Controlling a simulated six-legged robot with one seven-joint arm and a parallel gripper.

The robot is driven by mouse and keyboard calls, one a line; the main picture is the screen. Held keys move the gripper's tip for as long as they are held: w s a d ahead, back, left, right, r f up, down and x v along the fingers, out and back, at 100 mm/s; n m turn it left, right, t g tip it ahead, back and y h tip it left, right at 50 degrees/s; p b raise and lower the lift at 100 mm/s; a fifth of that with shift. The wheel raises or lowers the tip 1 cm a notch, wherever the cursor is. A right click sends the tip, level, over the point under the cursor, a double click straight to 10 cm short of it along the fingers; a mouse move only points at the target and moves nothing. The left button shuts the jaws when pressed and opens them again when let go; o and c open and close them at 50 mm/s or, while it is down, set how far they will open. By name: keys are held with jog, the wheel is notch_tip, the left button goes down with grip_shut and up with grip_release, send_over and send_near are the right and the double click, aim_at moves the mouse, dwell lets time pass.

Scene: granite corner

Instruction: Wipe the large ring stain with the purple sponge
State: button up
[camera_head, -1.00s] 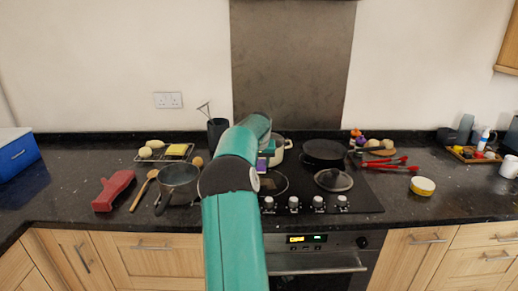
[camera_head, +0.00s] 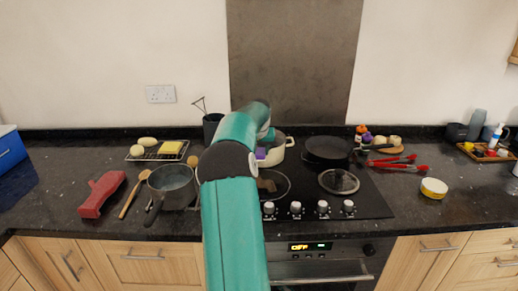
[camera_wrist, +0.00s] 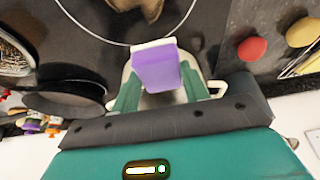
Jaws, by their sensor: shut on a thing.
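The purple sponge (camera_wrist: 158,70) has a pale edge and is clasped between the green fingers of my gripper (camera_wrist: 160,82) in the wrist view. In the head view a small purple part of the sponge (camera_head: 260,153) shows beside my arm, near the cream pot. A brownish patch (camera_head: 268,183) lies on the front left ring of the black hob, partly hidden by my arm. I cannot tell whether it is the large ring stain. In the wrist view a thin pale ring line curves on the dark surface beyond the sponge; contact with the surface is unclear.
A cream pot (camera_head: 279,150) stands behind the sponge. A frying pan (camera_head: 327,149) and a glass lid (camera_head: 339,181) are on the hob's right. A grey saucepan (camera_head: 172,184) stands left of my arm. Red tongs (camera_head: 398,162) and a yellow tub (camera_head: 434,188) lie right.

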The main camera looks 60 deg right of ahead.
jog(key=shift+d+f, duration=0.2)
jog(key=shift+f, duration=0.3)
jog(key=shift+a+f, duration=0.25)
jog(key=shift+f, duration=2.35)
jog(key=shift+d+f, duration=0.1)
jog(key=shift+f, duration=0.9)
